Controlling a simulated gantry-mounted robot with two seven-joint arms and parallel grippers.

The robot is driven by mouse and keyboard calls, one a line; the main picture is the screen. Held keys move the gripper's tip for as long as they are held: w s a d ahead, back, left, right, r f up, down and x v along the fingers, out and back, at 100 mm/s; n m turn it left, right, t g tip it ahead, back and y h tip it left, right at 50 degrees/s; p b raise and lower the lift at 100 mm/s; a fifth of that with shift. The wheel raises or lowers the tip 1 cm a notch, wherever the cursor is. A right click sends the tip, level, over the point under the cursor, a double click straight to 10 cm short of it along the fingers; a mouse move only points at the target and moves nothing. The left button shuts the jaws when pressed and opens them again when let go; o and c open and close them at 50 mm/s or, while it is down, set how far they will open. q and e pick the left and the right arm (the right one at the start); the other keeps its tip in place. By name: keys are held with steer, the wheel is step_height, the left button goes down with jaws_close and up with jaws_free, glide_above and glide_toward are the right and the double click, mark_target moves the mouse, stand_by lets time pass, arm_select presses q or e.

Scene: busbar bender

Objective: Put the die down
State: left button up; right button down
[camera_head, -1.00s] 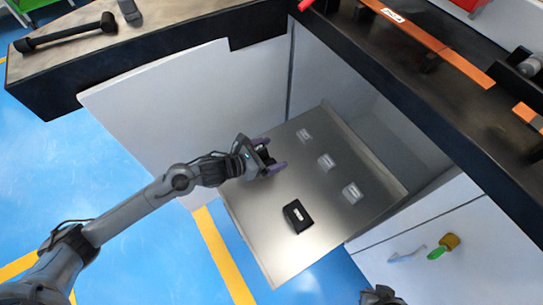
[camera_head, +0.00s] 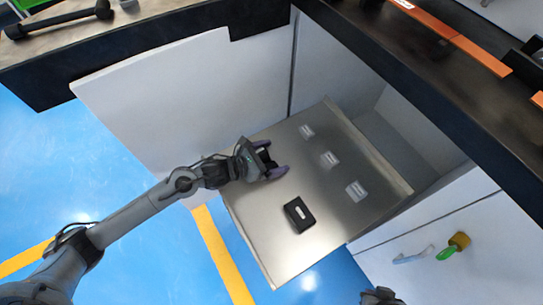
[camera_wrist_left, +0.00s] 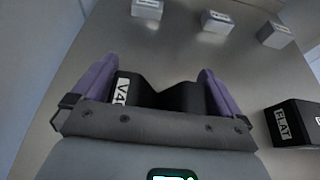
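My left gripper (camera_head: 275,158) is over the left part of the metal drawer tray (camera_head: 262,245). In the left wrist view its purple fingers (camera_wrist_left: 158,85) lie against both sides of a black die with a V-shaped notch (camera_wrist_left: 160,95), labelled "V4" as far as I can read. The die is low at the tray surface; I cannot tell if it touches. A black die marked FLAT (camera_wrist_left: 297,125) lies apart to its right; it also shows in the head view (camera_head: 298,215). Only a bit of my right gripper (camera_head: 380,296) shows at the bottom edge.
Three light grey labelled blocks (camera_head: 329,159) stand in a row along the tray's far side. A white panel (camera_head: 165,110) rises left of the tray. The dark bench edge (camera_head: 430,110) runs along the right.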

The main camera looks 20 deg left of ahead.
arm_select(q)
steer(key=shift+r, duration=0.1)
steer(key=shift+s+a+r+p, duration=0.1)
steer(key=shift+r+p, duration=0.05)
steer(key=shift+p, duration=0.15)
steer(key=p+v, duration=0.4)
steer(key=v, duration=0.5)
steer(key=shift+s+a+r, duration=0.1)
steer(key=shift+s+a, duration=0.15)
steer(key=shift+p+v, duration=0.4)
steer(key=shift+v, duration=0.6)
